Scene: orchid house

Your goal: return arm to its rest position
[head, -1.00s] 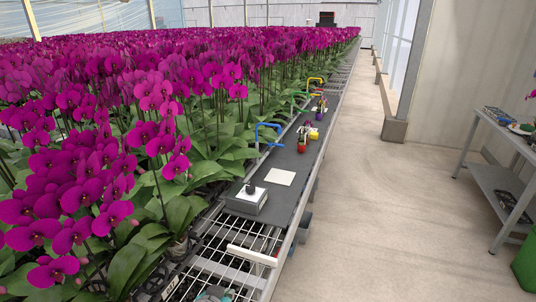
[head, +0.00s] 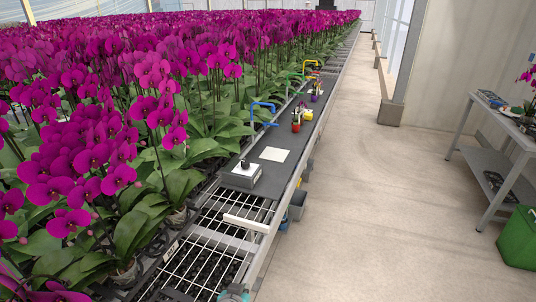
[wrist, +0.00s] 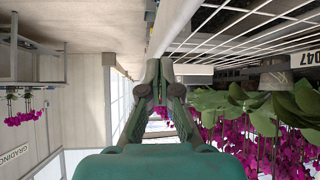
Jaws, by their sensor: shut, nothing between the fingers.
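My gripper (wrist: 159,70) shows in the wrist view, with its two dark green fingers brought together and nothing between them. The wrist picture is upside down, with floor at the top and orchids hanging downward. In the head view only a small teal part of my arm (head: 235,292) shows at the bottom edge, over the near end of the wire bench. The rest of my arm is out of that view.
The wire bench (head: 205,262) carries a grey mat (head: 253,192) with a white-topped box (head: 241,174) and a cream sheet (head: 274,155). Dense magenta orchids (head: 90,130) fill the left. The aisle floor (head: 370,200) is clear. A side table (head: 493,149) and green bin (head: 521,238) stand right.

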